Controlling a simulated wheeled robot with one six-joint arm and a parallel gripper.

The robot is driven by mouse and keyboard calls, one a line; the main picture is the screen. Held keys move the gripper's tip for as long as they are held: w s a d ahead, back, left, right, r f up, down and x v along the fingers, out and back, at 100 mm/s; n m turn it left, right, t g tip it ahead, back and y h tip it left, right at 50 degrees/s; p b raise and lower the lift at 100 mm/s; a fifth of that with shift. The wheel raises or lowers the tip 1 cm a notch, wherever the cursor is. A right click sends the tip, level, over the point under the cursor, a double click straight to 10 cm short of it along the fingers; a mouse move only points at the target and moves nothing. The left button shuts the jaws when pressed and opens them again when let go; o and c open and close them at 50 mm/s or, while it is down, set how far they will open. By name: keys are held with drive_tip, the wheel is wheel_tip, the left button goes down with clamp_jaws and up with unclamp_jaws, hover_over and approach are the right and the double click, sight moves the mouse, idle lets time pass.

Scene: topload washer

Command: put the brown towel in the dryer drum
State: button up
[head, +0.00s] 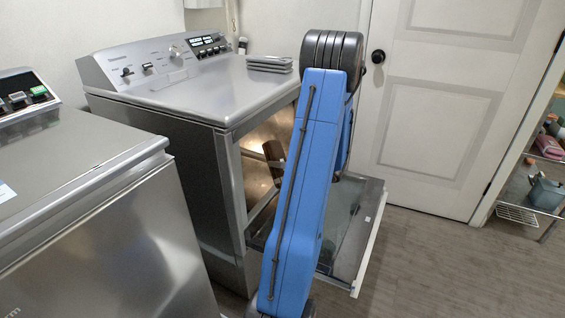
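The dryer (165,160) is a grey machine with its front opening uncovered and its door (368,245) swung down. The lit metal drum (257,180) shows through the opening. A small dark brown piece (273,153), which looks like the brown towel, shows in the opening just left of my blue arm. Most of it is hidden, and I cannot tell whether it is held or resting.
A stack of folded grey cloths (270,63) lies on the dryer top. A second grey machine (90,210) stands at the left. A white door (440,105) is behind, and a shelf rack (540,185) is at the right. The floor (440,270) at the right front is clear.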

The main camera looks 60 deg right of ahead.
drive_tip(key=w+a+r+x, duration=0.1)
drive_tip(key=a+r+x, duration=0.1)
drive_tip(key=x, duration=1.4)
drive_tip(key=shift+a, duration=0.25)
drive_tip(key=shift+f, duration=0.1)
idle(0.5)
wheel_tip(320, 180, down, 8)
drive_tip(key=o, duration=1.3)
idle(1.0)
drive_tip(key=shift+s, duration=0.1)
drive_tip(key=v, duration=1.7)
drive_tip(key=shift+r, duration=0.2)
